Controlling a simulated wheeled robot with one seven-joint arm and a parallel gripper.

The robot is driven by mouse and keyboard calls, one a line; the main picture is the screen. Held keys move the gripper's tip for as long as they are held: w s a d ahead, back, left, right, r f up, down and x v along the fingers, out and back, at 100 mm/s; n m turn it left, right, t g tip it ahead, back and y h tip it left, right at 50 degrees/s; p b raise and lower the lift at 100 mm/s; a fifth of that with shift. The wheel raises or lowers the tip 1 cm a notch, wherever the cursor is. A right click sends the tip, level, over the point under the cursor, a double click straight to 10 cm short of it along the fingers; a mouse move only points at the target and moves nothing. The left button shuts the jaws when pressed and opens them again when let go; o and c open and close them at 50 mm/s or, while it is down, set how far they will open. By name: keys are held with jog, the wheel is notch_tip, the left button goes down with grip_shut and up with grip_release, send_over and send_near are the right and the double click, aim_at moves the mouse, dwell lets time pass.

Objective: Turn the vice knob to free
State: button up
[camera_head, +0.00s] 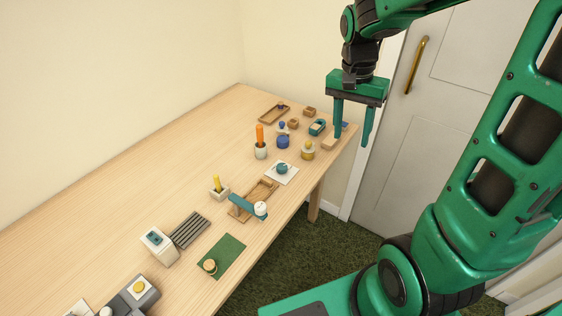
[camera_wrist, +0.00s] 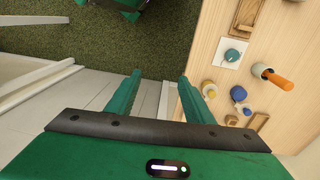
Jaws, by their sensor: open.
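No thing is plainly recognisable as the vice, and any "free" mark is too small to read. A teal round knob (camera_head: 282,169) sits on a white square plate near the table's front edge; it also shows in the wrist view (camera_wrist: 232,55). A teal bar with a white round end (camera_head: 260,208) lies across a wooden frame further left. A small teal block-shaped thing (camera_head: 318,127) stands near the far right corner. My gripper (camera_head: 353,138) is open and empty, fingers pointing down by the table's right end. In the wrist view its fingertips (camera_wrist: 160,76) appear off the table edge.
The wooden table (camera_head: 120,190) also bears an orange stick in a cup (camera_head: 260,138), a blue round thing (camera_head: 283,142), a yellow-banded jar (camera_head: 308,150) and a green mat (camera_head: 230,250). A white door (camera_head: 450,50) stands right of the table. Green carpet (camera_head: 330,250) lies in front.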

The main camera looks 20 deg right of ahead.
jog(key=w+a+f+m, duration=0.2)
jog(key=w+a+f, duration=0.1)
jog(key=w+a, duration=0.3)
jog(key=m, duration=0.2)
send_near(281, 166)
jog(key=shift+y, duration=0.3)
jog(key=f, duration=0.5)
jog(key=d+f, duration=0.1)
jog(key=f, duration=0.2)
jog(key=shift+s+f, duration=0.1)
jog(key=shift+a, duration=0.1)
jog(key=c, duration=1)
